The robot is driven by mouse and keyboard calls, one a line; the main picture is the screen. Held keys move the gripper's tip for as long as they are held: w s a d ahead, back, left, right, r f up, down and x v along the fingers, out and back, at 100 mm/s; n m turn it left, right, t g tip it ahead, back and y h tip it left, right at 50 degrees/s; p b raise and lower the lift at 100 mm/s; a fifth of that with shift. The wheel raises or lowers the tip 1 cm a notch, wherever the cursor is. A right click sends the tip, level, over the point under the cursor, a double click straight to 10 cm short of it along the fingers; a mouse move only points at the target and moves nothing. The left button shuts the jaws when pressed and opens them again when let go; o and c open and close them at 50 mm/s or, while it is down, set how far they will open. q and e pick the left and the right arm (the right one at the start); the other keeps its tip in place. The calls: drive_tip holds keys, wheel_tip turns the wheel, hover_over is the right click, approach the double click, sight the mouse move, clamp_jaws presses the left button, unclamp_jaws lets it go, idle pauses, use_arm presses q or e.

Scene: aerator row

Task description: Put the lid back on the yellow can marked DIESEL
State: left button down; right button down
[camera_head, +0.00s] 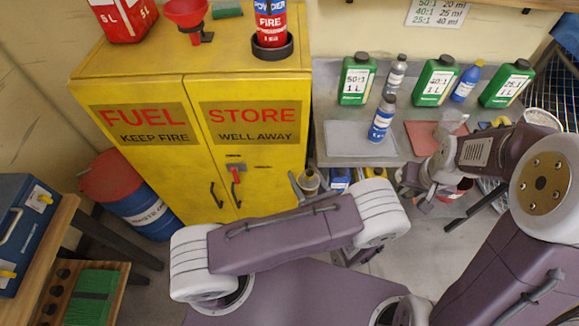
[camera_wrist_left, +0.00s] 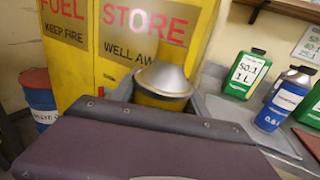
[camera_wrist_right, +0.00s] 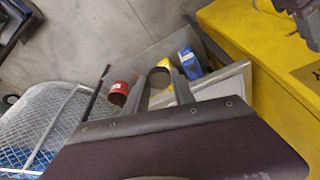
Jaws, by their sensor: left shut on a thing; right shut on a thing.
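My left gripper (camera_head: 308,184) is shut on a yellow can with a silver cone-shaped top (camera_wrist_left: 163,80), in front of the yellow cupboard. The can also shows small between the fingers in the head view (camera_head: 311,181). Its marking is hidden, so I cannot read DIESEL on it. My right gripper (camera_head: 412,188) is in front of the grey bench, apart from the left one. In the right wrist view it is shut on a small greyish rounded piece (camera_wrist_right: 160,76), possibly the lid; its shape is unclear.
The yellow FUEL STORE cupboard (camera_head: 155,165) stands shut behind the left gripper. The grey bench (camera_head: 340,145) carries green and blue bottles and a reddish mat. Below it are a blue container (camera_head: 340,180) and a red one (camera_wrist_right: 120,92). A wire basket (camera_wrist_right: 40,125) stands beside the bench.

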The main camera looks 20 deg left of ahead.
use_arm(q)
drive_tip(key=shift+m+t+h, duration=0.7)
drive_tip(key=shift+h, duration=0.2)
drive_tip(key=d, duration=0.5)
drive_tip(key=shift+w+d+r, duration=0.3)
drive_tip(key=shift+w+d, duration=0.05)
use_arm(e)
drive_tip(key=shift+s, duration=0.25)
drive_tip(key=s+a+r+n, duration=0.1)
drive_tip(key=a+r, duration=0.2)
drive_tip(key=a, duration=0.4)
drive_tip(key=s+a+r+n, duration=0.1)
drive_tip(key=a+r+n, duration=0.1)
drive_tip(key=a+r, duration=0.2)
drive_tip(key=s+a+r+n+y, duration=0.1)
drive_tip(key=a+r, duration=0.3)
drive_tip(key=a, duration=0.6)
drive_tip(key=shift+r+n, duration=0.15)
drive_tip(key=shift+n, duration=0.25)
drive_tip(key=shift+a, duration=0.1)
drive_tip(key=shift+f, duration=2.05)
